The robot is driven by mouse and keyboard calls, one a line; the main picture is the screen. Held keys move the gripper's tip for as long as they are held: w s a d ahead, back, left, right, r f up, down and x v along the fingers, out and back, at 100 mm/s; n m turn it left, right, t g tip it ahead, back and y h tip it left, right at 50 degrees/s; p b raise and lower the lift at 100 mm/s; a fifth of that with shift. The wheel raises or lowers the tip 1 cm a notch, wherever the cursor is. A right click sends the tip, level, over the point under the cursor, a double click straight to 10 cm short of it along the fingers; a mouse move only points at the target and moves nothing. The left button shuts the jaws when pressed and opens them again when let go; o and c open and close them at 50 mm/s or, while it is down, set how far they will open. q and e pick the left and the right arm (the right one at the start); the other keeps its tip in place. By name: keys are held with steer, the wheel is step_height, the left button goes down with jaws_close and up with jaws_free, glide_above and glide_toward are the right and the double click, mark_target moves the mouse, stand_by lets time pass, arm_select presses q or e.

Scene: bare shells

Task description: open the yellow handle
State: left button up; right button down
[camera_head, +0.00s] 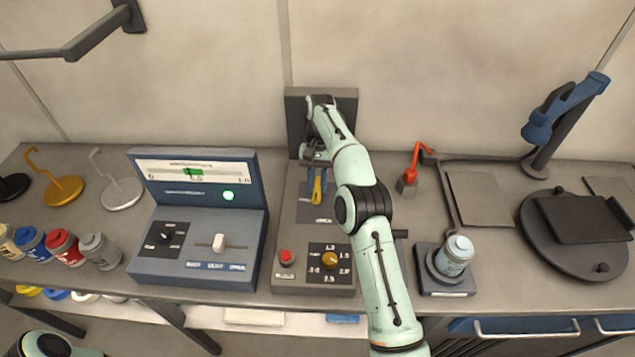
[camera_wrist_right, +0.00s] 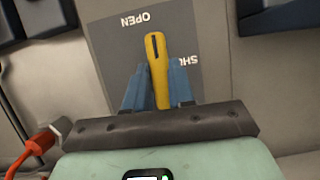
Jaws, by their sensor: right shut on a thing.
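The yellow handle (camera_head: 317,188) is on a grey panel in the middle of the bench. In the right wrist view the handle (camera_wrist_right: 157,68) stands between the words OPEN and SHUT, leaning slightly, with a dark slot near its end. My right gripper (camera_head: 317,172) reaches it from above, and its blue fingers (camera_wrist_right: 158,82) are closed on both sides of the handle.
A blue-grey console (camera_head: 198,222) with a green light stands to the left. A red button (camera_head: 286,257) and a yellow knob (camera_head: 330,260) sit below the handle. A red-orange hooked thing (camera_head: 413,165) and a light-blue capped jar (camera_head: 455,257) stand to the right.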

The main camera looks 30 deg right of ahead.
stand_by(0.5)
steer(key=c, duration=1)
jaws_free()
steer(key=shift+o, duration=0.2)
